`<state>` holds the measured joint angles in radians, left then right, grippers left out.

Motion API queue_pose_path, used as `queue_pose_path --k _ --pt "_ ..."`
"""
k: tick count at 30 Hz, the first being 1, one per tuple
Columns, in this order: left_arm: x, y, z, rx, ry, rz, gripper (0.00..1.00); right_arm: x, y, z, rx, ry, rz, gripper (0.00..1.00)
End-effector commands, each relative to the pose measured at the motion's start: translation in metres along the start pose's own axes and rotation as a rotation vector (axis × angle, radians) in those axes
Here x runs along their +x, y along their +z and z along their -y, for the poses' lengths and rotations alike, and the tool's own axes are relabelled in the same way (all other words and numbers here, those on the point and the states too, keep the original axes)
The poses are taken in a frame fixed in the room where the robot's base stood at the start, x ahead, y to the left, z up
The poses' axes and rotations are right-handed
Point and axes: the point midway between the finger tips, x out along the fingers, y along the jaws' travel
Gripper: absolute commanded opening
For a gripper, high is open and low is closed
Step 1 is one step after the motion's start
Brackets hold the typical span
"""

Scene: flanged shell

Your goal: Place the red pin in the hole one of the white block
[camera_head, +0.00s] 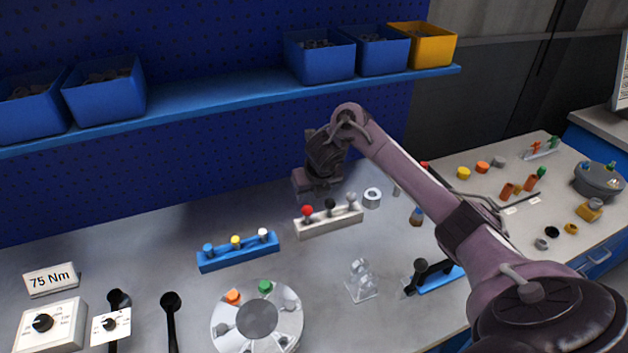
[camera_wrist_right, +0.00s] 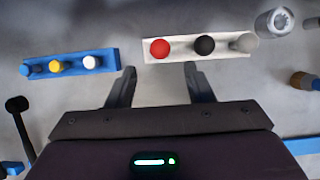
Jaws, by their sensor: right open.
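The white block (camera_head: 330,222) lies on the grey table and carries a row of three pins. The red pin (camera_head: 307,210) stands at its left end, a black pin (camera_head: 330,205) in the middle and a grey pin (camera_head: 351,199) at the right. In the right wrist view, the red pin (camera_wrist_right: 160,48) and white block (camera_wrist_right: 182,58) lie just beyond my fingertips. My right gripper (camera_head: 318,193) is above and behind the block; its two fingers (camera_wrist_right: 160,72) are spread with nothing between them. My left gripper is not in view.
A blue block (camera_head: 238,252) with blue, yellow and white pins lies left of the white block. A round grey flange (camera_head: 257,318) with orange and green pieces is in front. A clear stand (camera_head: 361,280) and a metal ring (camera_head: 372,198) are nearby. A blue shelf (camera_head: 220,97) with bins hangs behind.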

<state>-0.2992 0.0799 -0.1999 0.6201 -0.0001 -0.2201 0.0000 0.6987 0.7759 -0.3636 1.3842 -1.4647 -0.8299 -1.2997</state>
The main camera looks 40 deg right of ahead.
Motion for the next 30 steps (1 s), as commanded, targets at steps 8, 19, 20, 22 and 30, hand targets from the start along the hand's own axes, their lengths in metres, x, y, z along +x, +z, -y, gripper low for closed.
queue_pose_path --k 8,19,20,22,30 --pt "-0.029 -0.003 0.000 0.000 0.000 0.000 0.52 -0.040 0.002 0.001 -0.002 -0.003 0.001 0.47" --pt "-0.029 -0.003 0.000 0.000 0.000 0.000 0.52 -0.041 0.000 0.000 0.000 0.001 -0.002 0.47" --pt "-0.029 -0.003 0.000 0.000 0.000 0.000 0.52 -0.041 0.000 0.000 0.000 0.001 -0.002 0.47" --pt "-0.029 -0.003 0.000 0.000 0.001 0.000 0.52 -0.041 0.000 0.000 0.000 0.001 -0.002 0.47" --pt "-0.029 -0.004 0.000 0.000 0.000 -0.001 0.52 -0.041 0.000 0.000 0.000 0.000 -0.002 0.47"
